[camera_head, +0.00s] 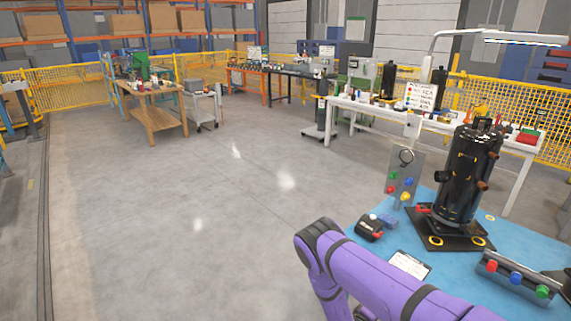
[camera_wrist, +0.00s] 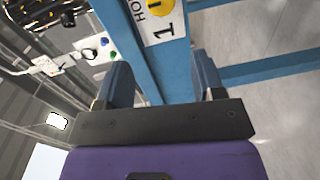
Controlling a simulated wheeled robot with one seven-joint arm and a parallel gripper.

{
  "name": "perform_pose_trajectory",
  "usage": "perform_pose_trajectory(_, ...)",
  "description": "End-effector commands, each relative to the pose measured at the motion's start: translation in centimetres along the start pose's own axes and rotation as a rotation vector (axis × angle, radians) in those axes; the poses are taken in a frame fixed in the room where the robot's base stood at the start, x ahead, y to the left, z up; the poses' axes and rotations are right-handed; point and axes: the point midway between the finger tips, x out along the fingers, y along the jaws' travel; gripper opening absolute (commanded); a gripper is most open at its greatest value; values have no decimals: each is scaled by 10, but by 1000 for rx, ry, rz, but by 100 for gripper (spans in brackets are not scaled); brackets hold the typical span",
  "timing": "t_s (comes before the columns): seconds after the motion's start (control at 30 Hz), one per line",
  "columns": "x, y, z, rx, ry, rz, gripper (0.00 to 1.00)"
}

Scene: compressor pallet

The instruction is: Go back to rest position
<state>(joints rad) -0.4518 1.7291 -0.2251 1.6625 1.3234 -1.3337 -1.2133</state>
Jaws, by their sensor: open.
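My gripper (camera_wrist: 162,78) shows in the wrist view with its two blue-grey fingers spread apart. No held object shows between them. A blue beam of a frame runs behind the gap, and I cannot tell how far it is from the fingers. In the head view my purple arm crosses the lower right, and the gripper itself is out of sight. The black compressor (camera_head: 466,178) stands upright on a dark base on the blue pallet top (camera_head: 350,232).
A panel with coloured knobs (camera_head: 403,175) stands beside the compressor, and a clipboard (camera_head: 409,265) lies near my arm. Another knob box (camera_head: 517,277) sits at right. In the wrist view a numbered label (camera_wrist: 160,22) is on the blue frame. Open floor (camera_head: 200,220) lies left.

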Motion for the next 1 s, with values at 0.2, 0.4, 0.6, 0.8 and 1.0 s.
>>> perform_pose_trajectory(0.2, 12, 50, -62, 187, -7, -163, 62)
perform_pose_trajectory(0.4, 17, 102, -111, 349, -4, -318, 62)
perform_pose_trajectory(0.6, 16, 162, -151, 495, 4, -467, 62)
perform_pose_trajectory(0.8, 10, 228, -180, 622, 19, -613, 62)
perform_pose_trajectory(1.0, -2, 297, -198, 728, 37, -752, 62)
